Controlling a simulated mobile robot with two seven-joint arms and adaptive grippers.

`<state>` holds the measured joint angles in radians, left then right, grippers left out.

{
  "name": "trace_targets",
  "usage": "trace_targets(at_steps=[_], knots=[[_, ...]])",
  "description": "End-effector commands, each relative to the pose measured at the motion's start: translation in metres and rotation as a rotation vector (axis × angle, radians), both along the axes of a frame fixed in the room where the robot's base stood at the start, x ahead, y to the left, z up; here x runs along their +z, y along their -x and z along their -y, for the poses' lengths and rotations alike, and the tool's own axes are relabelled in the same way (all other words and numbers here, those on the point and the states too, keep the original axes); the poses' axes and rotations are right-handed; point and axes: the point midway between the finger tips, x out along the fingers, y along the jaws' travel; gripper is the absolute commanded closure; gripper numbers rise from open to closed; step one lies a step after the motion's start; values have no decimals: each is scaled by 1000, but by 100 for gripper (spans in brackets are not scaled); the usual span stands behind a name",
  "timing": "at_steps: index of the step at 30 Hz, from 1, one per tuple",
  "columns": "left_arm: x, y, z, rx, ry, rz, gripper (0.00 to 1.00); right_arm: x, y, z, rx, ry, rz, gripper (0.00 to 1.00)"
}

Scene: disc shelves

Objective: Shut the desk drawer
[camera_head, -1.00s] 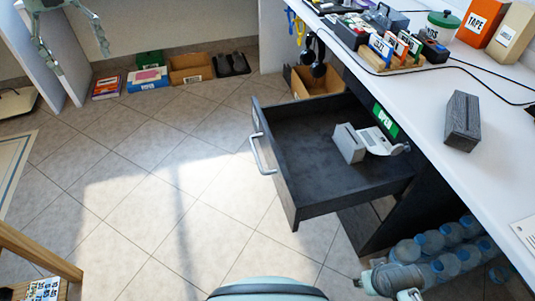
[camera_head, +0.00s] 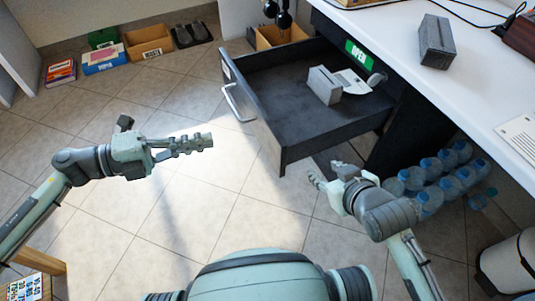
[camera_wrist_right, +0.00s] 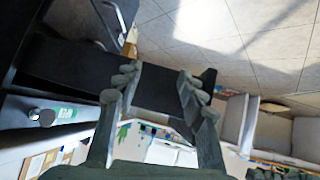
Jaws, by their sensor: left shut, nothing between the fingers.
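The dark desk drawer (camera_head: 275,148) stands pulled out from the desk, with its silver handle (camera_head: 237,107) on the front panel facing left. A grey block (camera_head: 323,86) and a white item (camera_head: 353,81) lie inside it. My left gripper (camera_head: 207,141) is shut and empty, to the left of the drawer front and apart from it. My right gripper (camera_head: 325,172) is open and empty, near the drawer's lower front corner; contact cannot be told. In the right wrist view, the open fingers (camera_wrist_right: 160,82) have a dark panel, apparently the drawer, beyond them.
The white desktop (camera_head: 470,70) carries a dark grey box (camera_head: 436,42). Water bottles (camera_head: 430,180) stand under the desk at right. A wooden stool (camera_head: 40,262) is at lower left. Boxes (camera_head: 150,42) line the back wall.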

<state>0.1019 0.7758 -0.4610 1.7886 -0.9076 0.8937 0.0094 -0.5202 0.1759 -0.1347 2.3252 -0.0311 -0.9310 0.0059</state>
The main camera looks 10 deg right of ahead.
Motion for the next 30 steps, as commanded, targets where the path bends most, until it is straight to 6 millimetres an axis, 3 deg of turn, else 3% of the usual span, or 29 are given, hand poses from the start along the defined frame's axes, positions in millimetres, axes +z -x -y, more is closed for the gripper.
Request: trace_targets(at_steps=[1, 3, 6, 10, 17, 30], knots=[[-21, 19, -1, 22, 27, -3, 100, 10, -2, -7, 12, -16, 49, 60], [-31, 37, -3, 54, 56, 10, 100, 30, -3, -15, 25, -34, 108, 60], [-41, 54, -5, 92, 78, 23, 100, 51, -4, -22, 37, -53, 167, 60], [-44, 63, -7, 117, 88, 34, 100, 65, -3, -26, 45, -64, 203, 60], [-43, 56, 16, 120, 92, 38, 100, 65, -1, -23, 39, -56, 186, 60], [-43, 29, 102, 119, 91, 35, 100, 41, 16, -1, 0, -2, 45, 60]])
